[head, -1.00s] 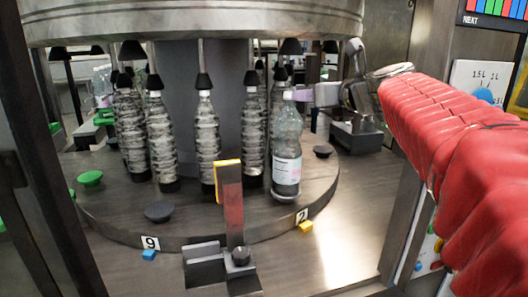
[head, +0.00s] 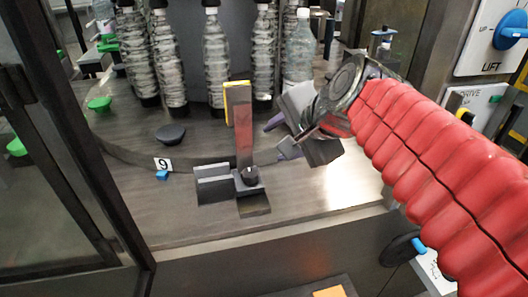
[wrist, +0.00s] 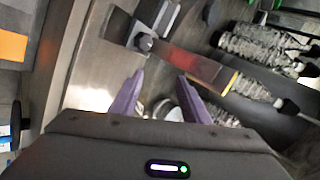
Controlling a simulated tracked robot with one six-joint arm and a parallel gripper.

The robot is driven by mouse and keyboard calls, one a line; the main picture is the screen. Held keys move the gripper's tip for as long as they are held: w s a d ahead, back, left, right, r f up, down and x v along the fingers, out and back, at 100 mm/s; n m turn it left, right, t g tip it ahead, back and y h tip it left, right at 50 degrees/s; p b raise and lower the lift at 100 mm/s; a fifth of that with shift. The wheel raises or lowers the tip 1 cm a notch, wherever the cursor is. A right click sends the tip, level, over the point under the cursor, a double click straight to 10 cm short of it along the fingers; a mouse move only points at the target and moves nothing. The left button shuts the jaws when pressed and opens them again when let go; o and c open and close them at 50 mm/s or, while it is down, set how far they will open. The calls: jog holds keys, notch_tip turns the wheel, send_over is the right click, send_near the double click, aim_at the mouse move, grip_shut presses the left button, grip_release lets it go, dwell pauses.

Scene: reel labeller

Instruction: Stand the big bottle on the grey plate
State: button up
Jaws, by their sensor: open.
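The clear big bottle (head: 299,52) with a pale label stands upright at the right of the round carousel in the head view; my gripper hides its lower part. A dark grey round plate (head: 170,134) lies empty on the carousel's front left. My gripper (head: 279,137) is open, with purple fingers, in front of and below the bottle, apart from it, and right of the metal post. In the wrist view my gripper (wrist: 157,88) shows both fingers apart, with a pale, unclear shape between them.
An upright metal post (head: 240,125) with a yellow edge stands at the carousel's front. Several ribbed bottles (head: 216,58) stand behind it. A green plate (head: 99,104) lies at the left. A dark frame post (head: 95,180) bounds the left side.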

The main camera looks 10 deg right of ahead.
jog(key=s+f+n+g+h, duration=0.2)
jog(key=s+f+n+g, duration=0.1)
jog(key=s+f+n, duration=0.9)
jog(key=shift+s+f+n, duration=0.4)
jog(key=shift+s+n, duration=0.25)
jog(key=shift+n, duration=0.05)
jog(key=shift+c, duration=0.3)
